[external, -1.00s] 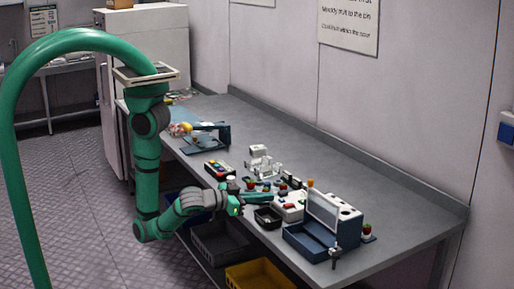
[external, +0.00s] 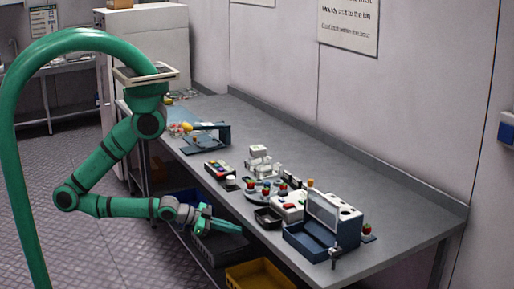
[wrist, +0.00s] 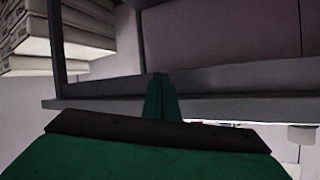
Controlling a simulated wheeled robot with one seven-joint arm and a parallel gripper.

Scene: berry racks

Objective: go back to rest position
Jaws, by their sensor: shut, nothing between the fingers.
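My gripper (external: 226,224) is in the external view, in front of the workbench's (external: 400,236) near edge and beside the bench top, apart from the objects on it. Its green fingers are together with nothing between them. In the wrist view the closed fingers (wrist: 161,97) point toward a dark horizontal edge. My arm hangs from its mount with the elbow bent out to the left, away from the bench.
Near the front edge lie a small black tray (external: 268,219), a blue box with a raised lid (external: 303,243) and a controller with coloured buttons (external: 219,170). Below are a yellow bin (external: 262,277) and a dark bin (external: 213,247). The floor at left is free.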

